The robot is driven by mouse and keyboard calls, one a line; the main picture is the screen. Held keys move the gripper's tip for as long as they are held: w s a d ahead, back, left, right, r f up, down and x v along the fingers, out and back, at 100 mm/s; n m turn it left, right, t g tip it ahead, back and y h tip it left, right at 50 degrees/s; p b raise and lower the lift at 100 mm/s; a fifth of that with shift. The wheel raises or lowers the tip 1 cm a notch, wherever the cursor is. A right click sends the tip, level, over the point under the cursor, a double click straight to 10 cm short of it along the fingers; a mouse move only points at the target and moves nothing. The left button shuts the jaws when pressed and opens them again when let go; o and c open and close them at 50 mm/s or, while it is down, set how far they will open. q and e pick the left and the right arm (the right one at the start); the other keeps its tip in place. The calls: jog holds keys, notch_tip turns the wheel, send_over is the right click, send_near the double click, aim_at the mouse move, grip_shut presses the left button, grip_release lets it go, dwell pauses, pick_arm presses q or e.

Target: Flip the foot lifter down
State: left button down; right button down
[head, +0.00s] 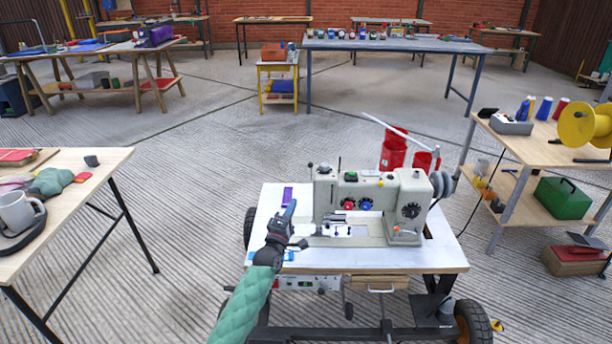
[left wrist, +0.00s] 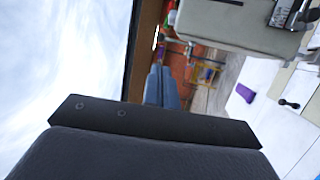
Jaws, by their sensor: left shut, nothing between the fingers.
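The sewing machine (head: 385,200), off-white with red and blue dials, stands on a white wheeled table (head: 420,258). Small metal parts (head: 337,218) sit under the left end of its head. I cannot make out which one is the foot lifter or how it is set. My left gripper (head: 291,208), with blue fingers, is shut and empty, pointing up just left of the machine head and apart from it. In the left wrist view its blue fingers (left wrist: 161,87) are together, and the machine head (left wrist: 240,22) shows at upper right. My right gripper is not in view.
A purple block (head: 287,196) lies on the table behind my left gripper; a black tool lies near the hand. Open floor lies behind.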

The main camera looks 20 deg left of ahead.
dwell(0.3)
pick_arm(q)
jog(key=x, duration=1.4)
jog(key=shift+w+d+f+p, duration=0.1)
jog(key=shift+p, duration=0.2)
